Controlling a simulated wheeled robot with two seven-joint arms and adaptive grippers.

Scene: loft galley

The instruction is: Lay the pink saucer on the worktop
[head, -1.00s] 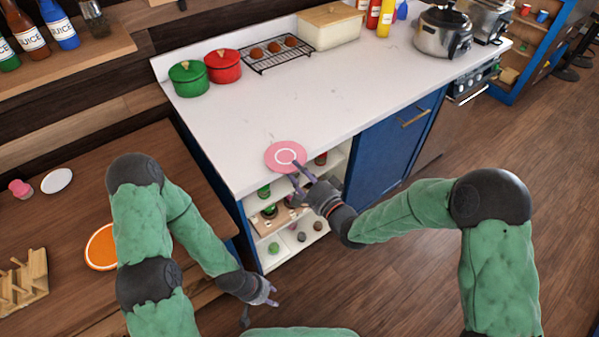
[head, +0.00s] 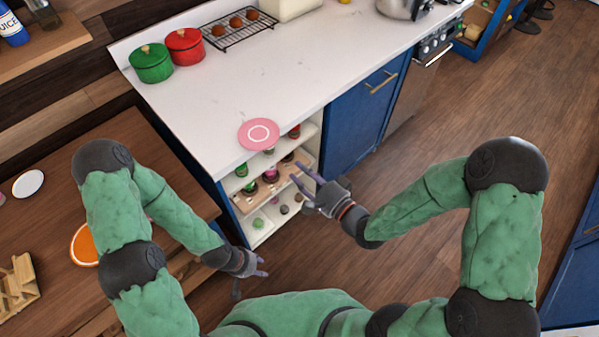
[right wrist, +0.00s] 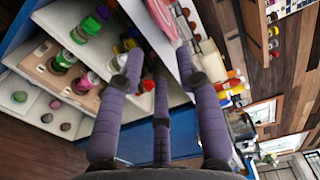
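The pink saucer (head: 258,135) with a white ring lies flat on the white worktop (head: 215,105), right at its front edge; a slight overhang cannot be ruled out. In the right wrist view the saucer (right wrist: 163,18) shows at the top, beyond the fingers. My right gripper (head: 298,174) is open and empty, in front of the worktop and apart from the saucer. Its spread fingers (right wrist: 160,85) hold nothing. My left gripper (head: 262,266) hangs low beside the wooden table, with its finger opening unclear.
Open shelves (head: 270,185) with small jars and a wooden rack lie below the saucer. A green pot (head: 151,63), a red pot (head: 184,47) and a wire rack (head: 237,30) stand at the back. The worktop's middle is clear. A wooden table (head: 110,180) stands left.

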